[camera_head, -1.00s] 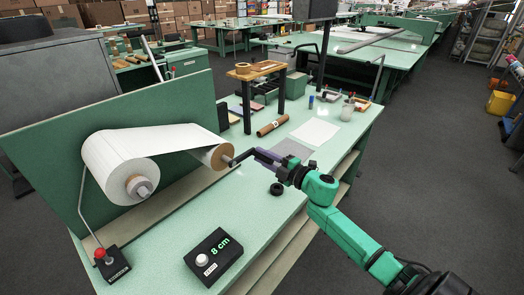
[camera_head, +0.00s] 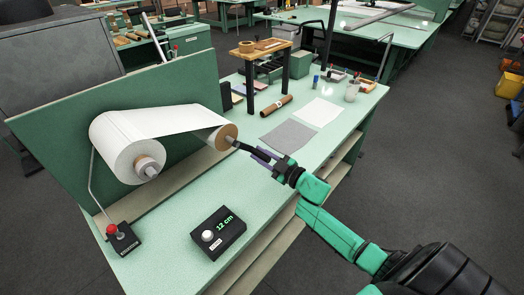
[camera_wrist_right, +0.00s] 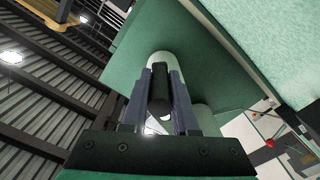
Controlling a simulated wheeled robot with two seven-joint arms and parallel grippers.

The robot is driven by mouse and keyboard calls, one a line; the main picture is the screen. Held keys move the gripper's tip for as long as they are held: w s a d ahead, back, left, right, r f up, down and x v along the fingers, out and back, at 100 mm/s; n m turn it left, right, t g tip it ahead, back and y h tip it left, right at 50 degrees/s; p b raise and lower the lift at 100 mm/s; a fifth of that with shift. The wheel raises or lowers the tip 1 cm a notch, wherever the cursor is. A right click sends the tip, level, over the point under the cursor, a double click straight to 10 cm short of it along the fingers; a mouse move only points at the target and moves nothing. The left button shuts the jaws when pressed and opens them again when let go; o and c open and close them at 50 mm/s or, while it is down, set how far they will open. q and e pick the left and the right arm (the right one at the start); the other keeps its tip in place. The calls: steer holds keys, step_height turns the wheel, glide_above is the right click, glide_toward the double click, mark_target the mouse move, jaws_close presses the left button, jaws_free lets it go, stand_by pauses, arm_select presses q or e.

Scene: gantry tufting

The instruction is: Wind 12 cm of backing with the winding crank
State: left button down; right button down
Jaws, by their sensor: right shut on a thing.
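The white backing runs from the large supply roll (camera_head: 125,150) to the smaller take-up roll (camera_head: 222,137) with a brown core end. The black winding crank (camera_head: 243,147) sticks out from the take-up roll and slants down to the right. My right gripper (camera_head: 265,157) is shut on the crank's handle. In the right wrist view the black handle (camera_wrist_right: 160,90) lies between the two fingers. A black counter box (camera_head: 226,232) with a white knob reads "12 cm" in green. My left gripper is not in view.
A green panel (camera_head: 60,115) stands behind the rolls. A small box with a red button (camera_head: 122,238) is at the front left. Grey and white sheets (camera_head: 288,135), a brown tube (camera_head: 277,107) and a small wooden stand (camera_head: 262,47) are farther back. The table front is mostly clear.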

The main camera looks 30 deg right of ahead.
steer(key=shift+a+f, duration=0.15)
steer(key=shift+f, duration=0.05)
stand_by(0.3)
steer(key=c, duration=0.7)
jaws_free()
steer(key=shift+r, duration=0.1)
steer(key=b+v, duration=0.2)
steer(key=v, duration=1.2)
steer(key=shift+s, duration=0.35)
